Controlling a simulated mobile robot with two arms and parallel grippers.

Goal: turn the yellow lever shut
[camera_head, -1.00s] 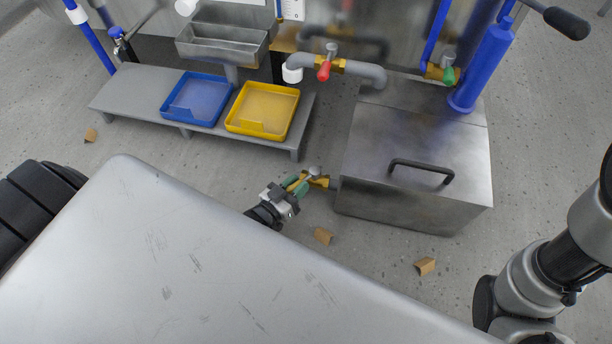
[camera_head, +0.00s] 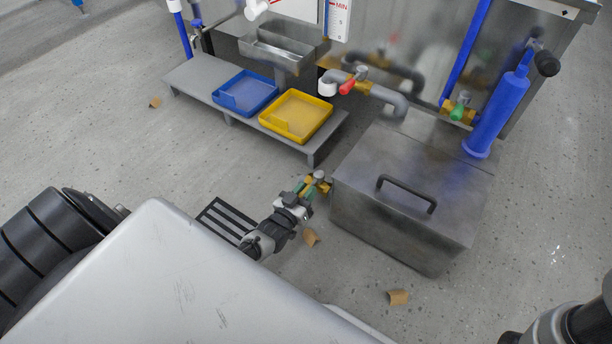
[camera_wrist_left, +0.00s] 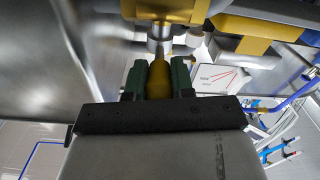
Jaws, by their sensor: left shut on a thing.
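The yellow lever (camera_wrist_left: 159,80) sits between the green fingers of my left gripper (camera_wrist_left: 158,82) in the left wrist view, and the jaws are shut on it. Its brass valve (camera_wrist_left: 170,8) is just beyond, with a silver stem between. In the head view my left gripper (camera_head: 306,190) reaches up to the valve (camera_head: 322,184) low on the left side of the metal tank (camera_head: 400,240). The lever is mostly hidden by the fingers there. Part of my right arm shows at the bottom right of the head view, but its gripper does not.
A red-handled valve (camera_head: 347,87) and a green-handled valve (camera_head: 459,112) are on pipes behind. Blue (camera_head: 245,107) and yellow (camera_head: 270,125) trays stand on a low grey bench (camera_head: 190,78). Brown scraps (camera_head: 398,297) lie on the floor. A dark striped grate (camera_head: 225,220) is left of my gripper.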

